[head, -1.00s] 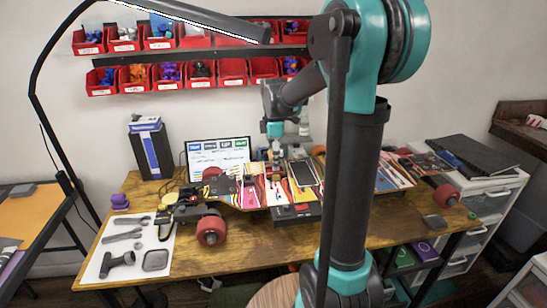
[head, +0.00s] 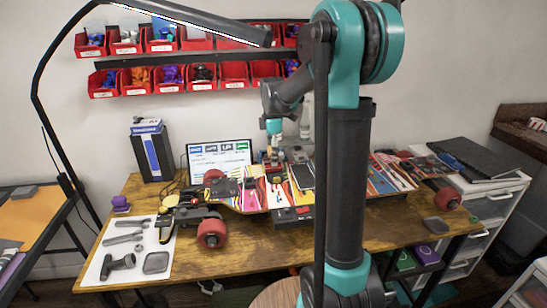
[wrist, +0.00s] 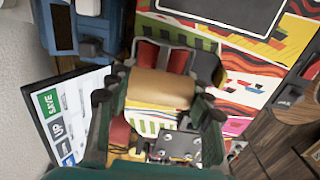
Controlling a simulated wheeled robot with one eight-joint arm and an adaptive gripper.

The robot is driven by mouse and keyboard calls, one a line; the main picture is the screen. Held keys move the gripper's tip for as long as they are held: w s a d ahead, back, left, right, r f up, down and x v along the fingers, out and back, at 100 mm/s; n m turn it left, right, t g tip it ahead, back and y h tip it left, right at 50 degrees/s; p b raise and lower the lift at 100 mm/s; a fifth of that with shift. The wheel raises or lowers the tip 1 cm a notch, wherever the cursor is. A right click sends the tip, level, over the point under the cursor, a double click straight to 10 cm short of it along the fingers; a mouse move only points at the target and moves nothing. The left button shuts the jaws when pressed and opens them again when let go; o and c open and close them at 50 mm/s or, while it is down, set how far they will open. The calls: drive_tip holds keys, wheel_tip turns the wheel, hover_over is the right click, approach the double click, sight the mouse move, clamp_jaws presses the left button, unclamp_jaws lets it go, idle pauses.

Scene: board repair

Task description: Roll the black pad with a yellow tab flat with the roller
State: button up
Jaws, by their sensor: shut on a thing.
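My gripper (head: 273,152) is over the back part of the patterned board (head: 380,180). In the wrist view, its two dark green fingers (wrist: 158,100) are shut on the roller, a tan cylinder (wrist: 160,88) lying across between them. Whether the roller touches the board cannot be told. A large dark pad (head: 302,175) with a pale edge lies on the board to the right of the gripper; it also shows at the top of the wrist view (wrist: 225,8).
A screen (head: 220,158) and a blue-and-black box (head: 152,152) stand behind the board. A white mat (head: 112,262) with tools lies at the left front. Red wheels (head: 211,233) stick out from the board. The wooden table (head: 250,255) is clear at the front.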

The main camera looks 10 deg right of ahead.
drive_tip(key=shift+w, duration=0.35)
drive_tip(key=shift+r, duration=3.45)
